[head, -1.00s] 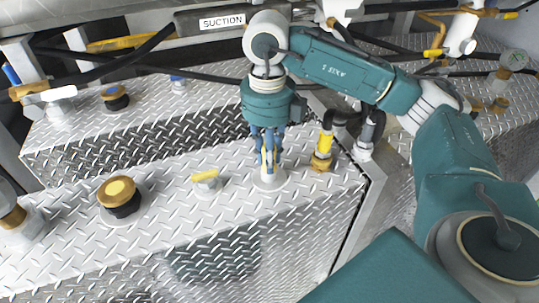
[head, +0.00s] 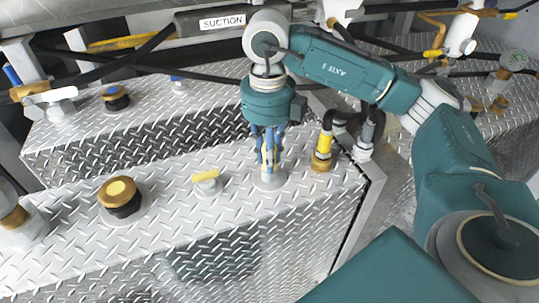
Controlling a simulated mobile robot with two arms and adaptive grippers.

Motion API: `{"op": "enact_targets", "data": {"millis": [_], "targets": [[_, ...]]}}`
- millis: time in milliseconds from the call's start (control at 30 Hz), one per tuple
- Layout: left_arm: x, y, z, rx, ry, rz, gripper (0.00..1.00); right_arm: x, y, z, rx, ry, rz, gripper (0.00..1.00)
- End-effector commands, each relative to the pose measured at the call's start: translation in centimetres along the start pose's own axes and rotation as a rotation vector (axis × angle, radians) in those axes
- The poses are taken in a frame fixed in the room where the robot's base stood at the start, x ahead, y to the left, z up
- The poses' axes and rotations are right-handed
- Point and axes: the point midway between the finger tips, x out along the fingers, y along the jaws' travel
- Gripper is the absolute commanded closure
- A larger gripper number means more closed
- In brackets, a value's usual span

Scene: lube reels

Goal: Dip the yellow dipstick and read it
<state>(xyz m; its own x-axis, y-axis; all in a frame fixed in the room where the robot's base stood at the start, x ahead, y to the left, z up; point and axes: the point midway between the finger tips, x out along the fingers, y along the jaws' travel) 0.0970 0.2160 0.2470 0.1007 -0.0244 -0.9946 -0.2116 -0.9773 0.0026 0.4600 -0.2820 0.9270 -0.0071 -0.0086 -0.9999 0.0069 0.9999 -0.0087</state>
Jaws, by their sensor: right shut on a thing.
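My right gripper (head: 268,165) points down at the front metal deck, just right of the yellow-handled cap. Its blue fingers are shut on a slim yellow piece, which looks like the yellow dipstick (head: 267,157). It stands about upright over a round pale fitting (head: 269,182) on the deck. The fingers hide much of the dipstick, and I cannot tell how deep its lower end sits in the fitting. No reading marks can be made out. My left gripper is not in view.
A small cap with a yellow bar handle (head: 206,180) and a gold-topped black cap (head: 118,193) stand to the left. A yellow-and-brass fitting (head: 322,152) stands close on the right. Black hoses and a pipe labelled SUCTION (head: 222,22) run behind.

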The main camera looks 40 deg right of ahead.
Motion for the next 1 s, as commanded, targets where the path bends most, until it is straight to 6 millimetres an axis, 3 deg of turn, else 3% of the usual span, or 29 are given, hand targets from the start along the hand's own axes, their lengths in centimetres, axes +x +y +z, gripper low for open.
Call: {"op": "enact_targets", "data": {"millis": [367, 1000], "targets": [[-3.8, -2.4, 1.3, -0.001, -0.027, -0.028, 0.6, -4.9, 0.0, 0.0, 0.0, -0.001, 0.001, 1.0], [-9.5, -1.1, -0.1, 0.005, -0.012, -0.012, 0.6, -12.7, -0.1, 0.0, 0.0, -0.002, 0.001, 1.0]]}}
